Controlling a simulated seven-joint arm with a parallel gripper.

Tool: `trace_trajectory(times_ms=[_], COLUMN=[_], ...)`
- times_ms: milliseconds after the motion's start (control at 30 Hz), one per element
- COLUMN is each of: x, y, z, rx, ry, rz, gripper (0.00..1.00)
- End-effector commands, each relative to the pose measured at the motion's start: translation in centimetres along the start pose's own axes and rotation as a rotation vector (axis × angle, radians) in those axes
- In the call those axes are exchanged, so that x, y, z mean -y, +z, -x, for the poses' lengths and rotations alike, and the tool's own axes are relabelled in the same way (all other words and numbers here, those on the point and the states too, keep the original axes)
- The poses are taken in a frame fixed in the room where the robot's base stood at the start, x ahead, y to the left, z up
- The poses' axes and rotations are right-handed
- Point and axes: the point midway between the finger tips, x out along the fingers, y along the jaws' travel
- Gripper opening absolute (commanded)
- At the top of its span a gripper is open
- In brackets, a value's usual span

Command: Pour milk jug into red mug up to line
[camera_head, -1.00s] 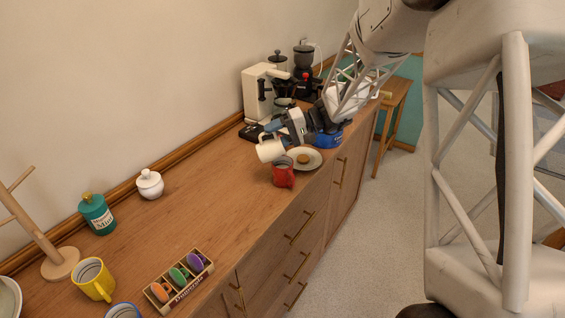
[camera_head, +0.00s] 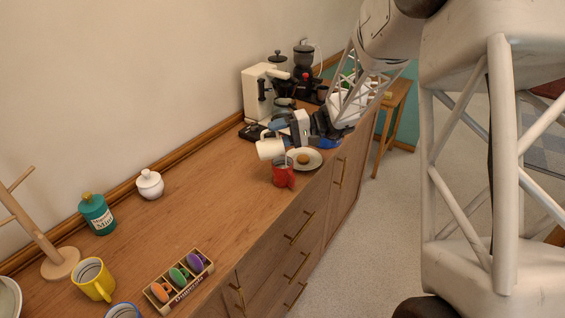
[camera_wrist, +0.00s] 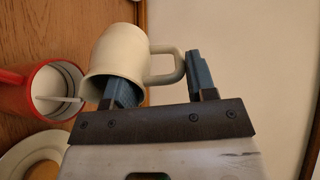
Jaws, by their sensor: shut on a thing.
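The cream milk jug (camera_head: 270,149) is tilted on its side above and left of the red mug (camera_head: 283,174) in the head view. In the wrist view, my gripper (camera_wrist: 165,84) has one finger inside the jug's mouth and one beyond the handle. The jug (camera_wrist: 117,55) has its mouth towards the red mug (camera_wrist: 12,95). A thin pale streak runs from the mug's inside towards the jug's lip. The mug's inside holds something whitish; I cannot make out a fill line.
A plate (camera_head: 313,164) with a brown round item sits just behind the red mug. A coffee machine (camera_head: 258,92) and grinder (camera_head: 303,60) stand at the back. A white lidded pot (camera_head: 149,184), teal jar (camera_head: 97,214) and yellow mug (camera_head: 93,280) stand nearer.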

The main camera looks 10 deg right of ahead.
Motion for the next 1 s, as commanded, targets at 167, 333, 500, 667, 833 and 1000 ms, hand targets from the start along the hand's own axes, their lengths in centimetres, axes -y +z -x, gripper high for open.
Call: trace_trajectory(times_ms=[167,333,500,667,833,1000], x=[0.02,0.02,0.04,0.07,0.09,0.12], y=[-0.01,0.00,-0.01,-0.02,0.00,-0.01], z=[0.16,0.30,0.46,0.59,0.68,0.63], rx=[0.000,0.000,0.000,0.000,0.000,0.000], ry=[-0.022,-0.042,-0.063,-0.079,-0.091,-0.086], rz=[0.000,0.000,0.000,0.000,0.000,0.000], gripper=[0.12,0.12,0.12,0.12,0.12,0.12])
